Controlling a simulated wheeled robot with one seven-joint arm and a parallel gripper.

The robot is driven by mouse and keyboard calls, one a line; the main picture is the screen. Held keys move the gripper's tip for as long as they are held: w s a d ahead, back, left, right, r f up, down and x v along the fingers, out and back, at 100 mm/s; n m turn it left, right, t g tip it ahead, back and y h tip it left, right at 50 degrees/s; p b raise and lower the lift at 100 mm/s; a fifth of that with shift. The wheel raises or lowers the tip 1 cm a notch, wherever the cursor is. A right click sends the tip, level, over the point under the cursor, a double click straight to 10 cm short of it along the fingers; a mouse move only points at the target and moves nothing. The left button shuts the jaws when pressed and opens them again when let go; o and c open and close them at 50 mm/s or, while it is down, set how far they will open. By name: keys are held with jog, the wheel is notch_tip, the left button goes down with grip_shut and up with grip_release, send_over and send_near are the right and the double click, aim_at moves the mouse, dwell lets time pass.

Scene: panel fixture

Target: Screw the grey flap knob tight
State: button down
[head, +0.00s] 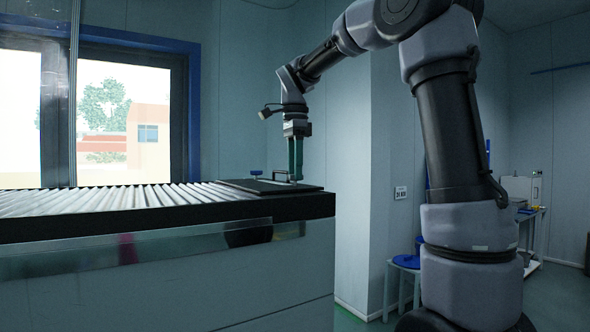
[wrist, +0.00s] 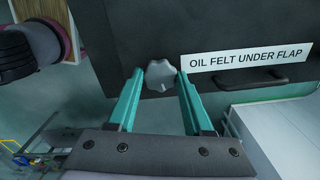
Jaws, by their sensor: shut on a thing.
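The grey flap knob (wrist: 160,74) is a lobed knob near the edge of a dark flap (wrist: 215,28) in the wrist view. My gripper (wrist: 160,76) has its two teal fingers on either side of the knob, shut on it. In the head view my gripper (head: 295,178) points straight down at the right end of the dark flap (head: 240,186), which lies flat on the bench. The knob is too small to make out clearly there. The wrist view does not show how far the knob is screwed in.
A white label (wrist: 246,56) reading "OIL FELT UNDER FLAP" and a dark handle (wrist: 262,81) are right of the knob. A small blue knob (head: 256,173) stands beside my gripper. Rollers (head: 110,200) fill the bench's left. A blue-topped stool (head: 407,262) stands on the floor.

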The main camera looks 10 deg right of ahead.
jog(key=shift+m, duration=1)
jog(key=shift+c, duration=1.5)
grip_release()
notch_tip(320, 180, up, 11)
jog(key=shift+f, duration=0.1)
